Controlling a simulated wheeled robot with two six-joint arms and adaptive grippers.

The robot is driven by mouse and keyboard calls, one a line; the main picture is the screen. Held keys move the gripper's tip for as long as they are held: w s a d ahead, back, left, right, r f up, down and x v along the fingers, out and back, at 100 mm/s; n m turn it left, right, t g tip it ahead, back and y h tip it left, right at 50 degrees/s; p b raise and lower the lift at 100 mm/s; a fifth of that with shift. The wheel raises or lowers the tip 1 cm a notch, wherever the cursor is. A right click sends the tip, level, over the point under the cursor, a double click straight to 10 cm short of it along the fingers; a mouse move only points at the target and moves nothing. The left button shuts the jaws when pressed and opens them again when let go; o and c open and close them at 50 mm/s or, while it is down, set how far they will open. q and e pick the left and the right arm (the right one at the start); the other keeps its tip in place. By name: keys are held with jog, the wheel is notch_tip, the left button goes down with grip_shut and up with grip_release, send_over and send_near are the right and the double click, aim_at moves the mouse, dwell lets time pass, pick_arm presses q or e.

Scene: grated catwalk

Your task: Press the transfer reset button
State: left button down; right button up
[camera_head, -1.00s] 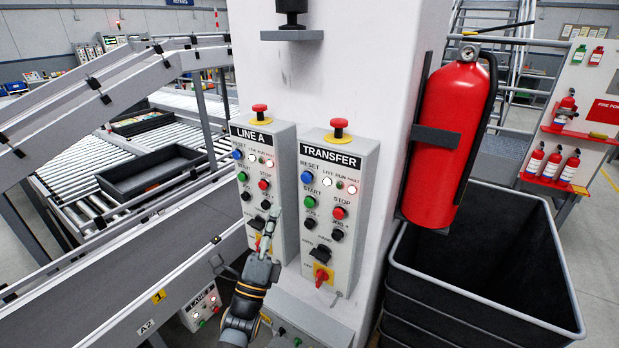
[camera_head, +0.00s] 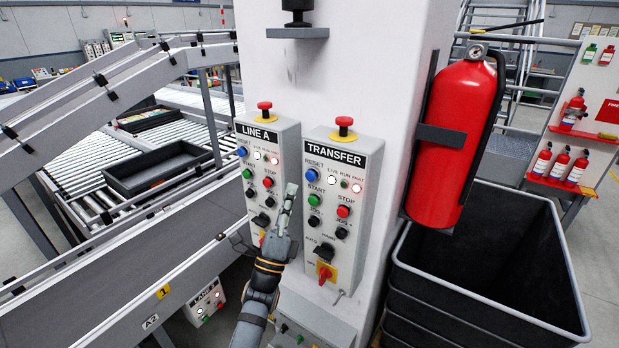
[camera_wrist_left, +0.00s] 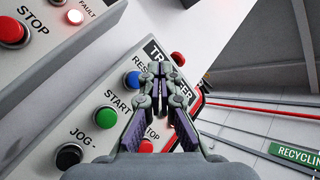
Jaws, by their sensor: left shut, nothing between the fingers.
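The TRANSFER box (camera_head: 345,158) is on the white column, its label at the top. Its blue reset button (camera_head: 312,177) sits at the upper left of the panel, above the green start button (camera_head: 314,200). In the left wrist view the reset button (camera_wrist_left: 132,80) shows just left of my fingertips, with the start button (camera_wrist_left: 105,117) lower left. My left gripper (camera_head: 291,190) is shut and empty, fingers pointing up, in front of the gap between the two boxes. It appears apart from the reset button; the exact distance is unclear. My right gripper is not in view.
The LINE A box (camera_head: 270,178) stands close left, with its own blue button (camera_head: 242,152). Red mushroom buttons top both boxes. A fire extinguisher (camera_head: 455,140) hangs to the right above a black bin (camera_head: 480,300). Conveyor rails fill the left.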

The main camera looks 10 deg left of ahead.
aim_at(308, 173)
pick_arm(q)
jog(key=shift+w+d+b, duration=0.25)
jog(key=shift+w, duration=0.35)
jog(key=shift+w+d+b, duration=0.2)
jog(key=shift+w+b, duration=0.1)
jog(key=shift+w, duration=0.35)
jog(key=shift+w+d+b, duration=0.25)
jog(key=shift+w, duration=0.35)
jog(key=shift+w+d+b, duration=0.15)
jog(key=shift+w+b, duration=0.25)
jog(key=shift+b, duration=0.05)
jog(key=shift+w+d+b, duration=0.25)
jog(key=shift+w+b, duration=0.4)
jog(key=shift+w, duration=0.1)
dwell(0.8)
jog(key=shift+s, duration=0.1)
jog(key=shift+s+a+p, duration=0.2)
jog(key=shift+s, duration=0.35)
jog(key=shift+s+a+p, duration=0.15)
jog(key=shift+s+a, duration=0.05)
jog(key=shift+s, duration=0.3)
